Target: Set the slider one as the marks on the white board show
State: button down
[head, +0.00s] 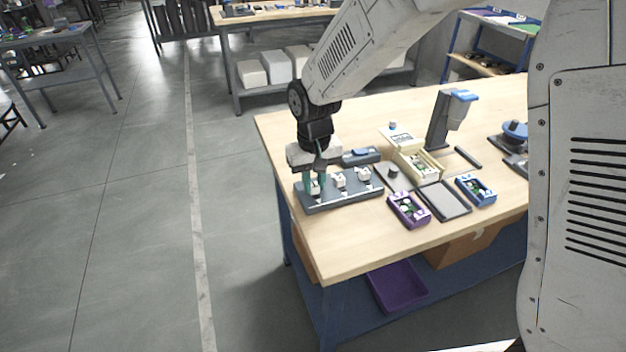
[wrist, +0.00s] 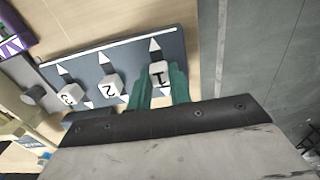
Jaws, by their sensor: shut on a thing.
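The dark slider panel (head: 345,198) lies at the left front of the wooden table. It also shows in the wrist view (wrist: 130,62), with white arrowheads along its slots. Slider one (wrist: 159,75), a white block marked 1, sits between the green fingers of my gripper (wrist: 160,90), which is shut on it. In the head view my gripper (head: 315,184) is down at the panel's left end and partly hides slider one. Slider two (wrist: 111,86) and slider three (wrist: 72,94) stand free beside it. A small white board (head: 402,140) with unreadable marks is at the back.
A purple bin (head: 408,210), a grey tray (head: 444,201) and a blue bin (head: 475,190) lie right of the panel. A blue-and-dark object (head: 361,156) lies just behind it. A dark stand (head: 438,122) rises farther back. The front left tabletop is clear.

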aim_at(317, 198)
jog(key=shift+s+d, duration=0.25)
jog(key=shift+s, duration=0.6)
jog(key=c, duration=1.3)
grip_release()
jog(key=shift+r, duration=0.4)
notch_tip(317, 198, up, 7)
jog(key=shift+s, duration=0.1)
